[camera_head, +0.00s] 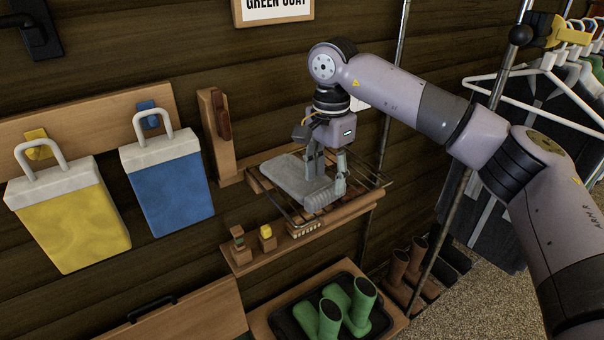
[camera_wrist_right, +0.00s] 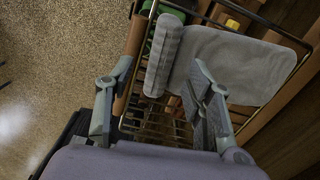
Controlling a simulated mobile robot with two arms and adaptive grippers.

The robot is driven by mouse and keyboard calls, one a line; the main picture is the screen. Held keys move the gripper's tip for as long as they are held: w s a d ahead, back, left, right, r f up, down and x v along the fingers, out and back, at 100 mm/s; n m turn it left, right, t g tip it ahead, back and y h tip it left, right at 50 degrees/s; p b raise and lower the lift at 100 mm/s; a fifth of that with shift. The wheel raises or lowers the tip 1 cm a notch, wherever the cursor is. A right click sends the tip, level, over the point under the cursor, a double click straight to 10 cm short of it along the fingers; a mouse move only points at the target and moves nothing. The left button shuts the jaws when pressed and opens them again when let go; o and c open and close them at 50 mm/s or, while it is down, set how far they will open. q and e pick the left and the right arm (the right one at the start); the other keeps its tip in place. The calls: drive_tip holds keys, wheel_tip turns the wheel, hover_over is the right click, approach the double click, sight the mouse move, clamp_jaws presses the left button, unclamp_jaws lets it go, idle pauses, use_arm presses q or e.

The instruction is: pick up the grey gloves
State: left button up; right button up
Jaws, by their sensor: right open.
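The grey gloves (camera_head: 297,183) lie flat on a wire rack (camera_head: 372,183) fixed to the wooden wall. In the right wrist view they show as a flat grey piece (camera_wrist_right: 238,62) with a thick ribbed edge (camera_wrist_right: 163,55). My right gripper (camera_head: 327,178) points down over the right part of the gloves, its fingers apart. In the right wrist view the open right gripper (camera_wrist_right: 162,78) has one finger on each side of the ribbed edge, with nothing held. Whether the fingers touch the gloves cannot be told. My left gripper is not in view.
Below the rack are a wooden shelf (camera_head: 240,262) with small blocks and a tray with green boots (camera_head: 361,307). A yellow bag (camera_head: 70,215) and a blue bag (camera_head: 170,185) hang left. A metal pole (camera_head: 500,70) and hangers (camera_head: 545,70) stand right.

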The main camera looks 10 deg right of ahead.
wheel_tip(320, 180, down, 2)
drive_tip(key=shift+w+f+p, duration=0.1)
drive_tip(key=shift+f+p, duration=0.15)
drive_tip(key=shift+p, duration=0.05)
drive_tip(key=shift+c, duration=0.5)
drive_tip(key=c, duration=0.4)
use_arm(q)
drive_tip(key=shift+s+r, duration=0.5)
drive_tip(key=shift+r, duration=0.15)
use_arm(e)
clamp_jaws()
